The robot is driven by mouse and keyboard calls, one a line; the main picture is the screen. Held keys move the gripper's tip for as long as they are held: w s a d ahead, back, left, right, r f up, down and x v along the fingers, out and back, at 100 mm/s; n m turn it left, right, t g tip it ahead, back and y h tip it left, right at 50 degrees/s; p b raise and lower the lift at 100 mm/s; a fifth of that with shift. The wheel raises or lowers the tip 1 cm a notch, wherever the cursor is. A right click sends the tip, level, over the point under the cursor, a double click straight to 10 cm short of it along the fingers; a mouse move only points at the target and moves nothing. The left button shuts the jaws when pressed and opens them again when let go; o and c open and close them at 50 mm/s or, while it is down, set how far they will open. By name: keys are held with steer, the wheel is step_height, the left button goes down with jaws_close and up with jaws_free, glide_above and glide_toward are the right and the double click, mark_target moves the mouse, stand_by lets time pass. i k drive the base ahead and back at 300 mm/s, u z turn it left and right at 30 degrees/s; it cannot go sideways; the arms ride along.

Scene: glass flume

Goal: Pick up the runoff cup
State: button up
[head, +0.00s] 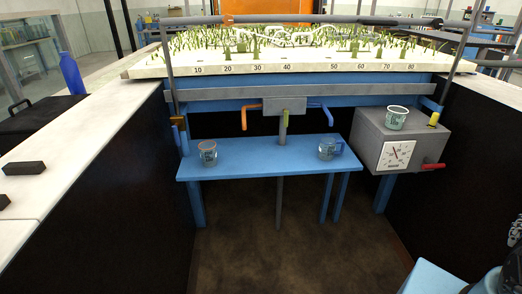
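Three cups are in the head view, and I cannot tell from their looks which is the runoff cup. A clear cup with a dark marking (208,153) stands upright on the left part of the blue bench. A clear cup with a blue handle (328,149) stands on the right part of the bench. A pale cup with a green marking (396,118) stands on top of the grey box. The cups stand well apart from each other.
The blue bench (265,165) stands under the flume's front edge; its middle top is clear. An outlet with orange and blue handles (285,106) hangs above it. The grey box (370,135) has a dial and red handle. Dark-sided counters flank the open floor (280,260).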

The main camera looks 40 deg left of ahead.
mark_target(209, 154)
steer(key=u, duration=2.65)
